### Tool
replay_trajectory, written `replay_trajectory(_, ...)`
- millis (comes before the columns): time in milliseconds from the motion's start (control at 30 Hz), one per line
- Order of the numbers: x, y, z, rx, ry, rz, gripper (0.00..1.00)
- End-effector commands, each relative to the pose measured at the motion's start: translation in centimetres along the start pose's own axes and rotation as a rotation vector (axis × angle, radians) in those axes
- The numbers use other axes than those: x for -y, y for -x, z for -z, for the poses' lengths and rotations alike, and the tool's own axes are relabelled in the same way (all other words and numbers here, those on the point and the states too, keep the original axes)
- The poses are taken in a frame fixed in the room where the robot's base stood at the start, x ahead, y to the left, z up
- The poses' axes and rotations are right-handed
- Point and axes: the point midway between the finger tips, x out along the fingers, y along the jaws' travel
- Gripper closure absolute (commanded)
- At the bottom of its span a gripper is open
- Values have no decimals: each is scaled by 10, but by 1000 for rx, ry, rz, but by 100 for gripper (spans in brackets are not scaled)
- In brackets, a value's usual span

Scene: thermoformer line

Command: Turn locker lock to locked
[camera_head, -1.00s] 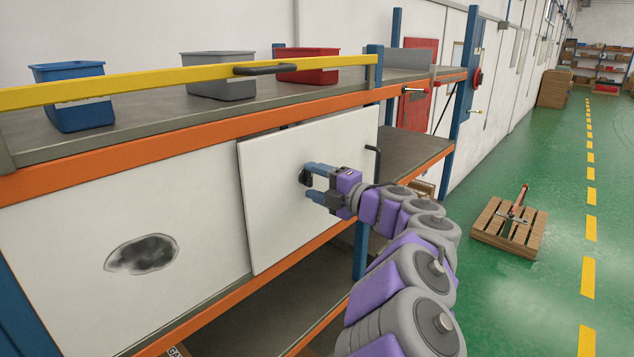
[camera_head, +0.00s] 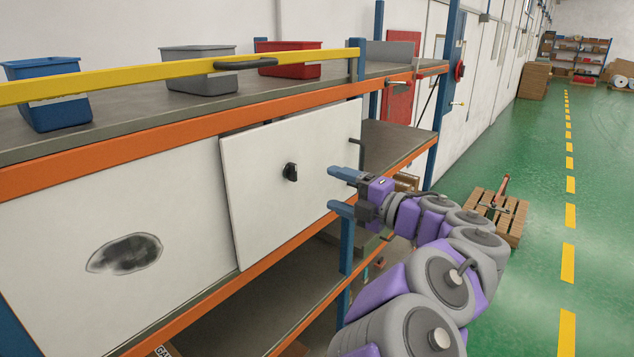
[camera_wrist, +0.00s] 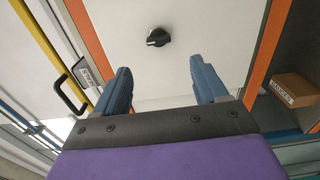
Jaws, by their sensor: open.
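The locker lock is a small black knob (camera_head: 290,172) on the white locker door panel (camera_head: 255,205). In the wrist view the black knob (camera_wrist: 158,37) lies beyond my fingertips, near the middle top, with its grip bar roughly sideways and tilted slightly. My gripper (camera_head: 335,190) has blue fingers and is open and empty, to the right of the knob and apart from it. In the wrist view my gripper (camera_wrist: 165,85) shows its two fingers spread wide with nothing between them. Nothing hides the knob.
A yellow bar (camera_head: 180,77) with a black handle (camera_head: 250,64) runs above the panel, in front of blue (camera_head: 46,93), grey (camera_head: 199,68) and red bins (camera_head: 290,60). Orange beams edge the shelf. A wooden pallet (camera_head: 500,215) stands on the open green floor.

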Motion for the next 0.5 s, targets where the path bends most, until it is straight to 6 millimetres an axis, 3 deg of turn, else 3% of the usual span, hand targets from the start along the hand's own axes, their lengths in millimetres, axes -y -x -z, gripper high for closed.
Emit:
replay_trajectory(200, 1, 42, -2, 8, -2, 2, 28)
replay_trajectory(500, 1, 63, 0, 1, 0, 2, 28)
